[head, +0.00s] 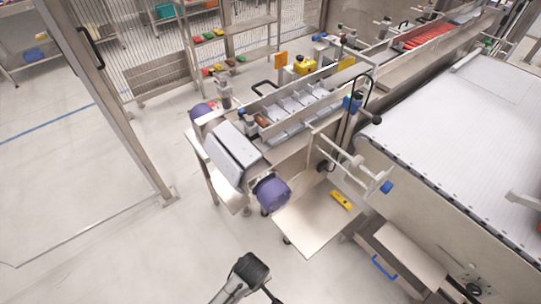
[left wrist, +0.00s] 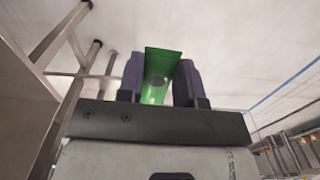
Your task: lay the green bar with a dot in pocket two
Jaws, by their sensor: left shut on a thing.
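My left gripper (left wrist: 160,72) is shut on the green bar (left wrist: 162,62), which stands between its two dark fingers in the left wrist view. A round grey dot (left wrist: 158,85) shows on the bar's face. The bar's lower end is hidden behind the gripper body. In the head view a dark arm part of mine shows at the bottom, and no green bar can be made out there. The pocketed conveyor (head: 290,106) runs up and right from the picture's middle. A brown bar (head: 262,121) lies near its near end. Pocket numbers are not readable. My right gripper is not in view.
A yellow bar (head: 341,200) lies on a flat metal plate (head: 305,225) beside the conveyor. Red bars (head: 424,38) lie farther up the line. A rack (head: 235,40) with coloured bars stands behind. A wide white belt (head: 470,120) is at right. Floor at left is clear.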

